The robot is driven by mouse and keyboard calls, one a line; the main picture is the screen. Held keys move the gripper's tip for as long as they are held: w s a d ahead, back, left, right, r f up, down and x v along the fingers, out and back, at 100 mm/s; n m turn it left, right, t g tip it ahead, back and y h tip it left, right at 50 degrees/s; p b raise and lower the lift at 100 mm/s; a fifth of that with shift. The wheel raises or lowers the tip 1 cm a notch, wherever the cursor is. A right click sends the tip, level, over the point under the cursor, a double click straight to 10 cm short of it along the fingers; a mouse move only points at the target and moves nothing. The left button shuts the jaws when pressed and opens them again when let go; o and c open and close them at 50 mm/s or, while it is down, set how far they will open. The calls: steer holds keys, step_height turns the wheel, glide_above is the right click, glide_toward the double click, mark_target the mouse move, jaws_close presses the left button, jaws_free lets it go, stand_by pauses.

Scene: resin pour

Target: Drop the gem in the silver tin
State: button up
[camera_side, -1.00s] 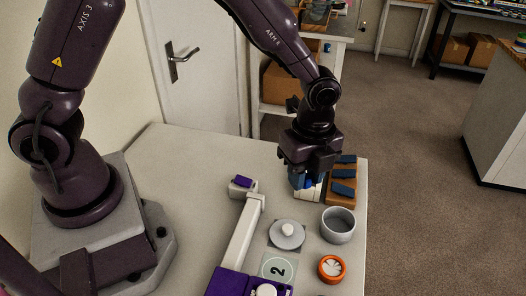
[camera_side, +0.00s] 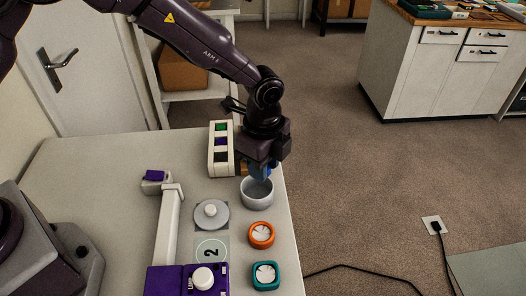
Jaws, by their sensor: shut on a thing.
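The silver tin (camera_side: 257,197) is a round, open grey cup near the right edge of the table. My gripper (camera_side: 261,174) points down just above the tin's back rim. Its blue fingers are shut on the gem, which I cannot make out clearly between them. The fingertips overlap the tin's opening in this view, so I cannot tell their exact height over it.
A white rack (camera_side: 212,152) with green, purple and dark slots stands behind to the left. A grey disc with a knob (camera_side: 211,214), an orange-rimmed dish (camera_side: 261,235), a teal-rimmed dish (camera_side: 265,275) and a purple-based device (camera_side: 166,279) stand nearby.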

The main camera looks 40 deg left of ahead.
steer(key=shift+f, duration=0.4)
steer(key=o, duration=1)
steer(key=shift+c, duration=0.2)
steer(key=shift+r, duration=0.1)
step_height(320, 180, up, 13)
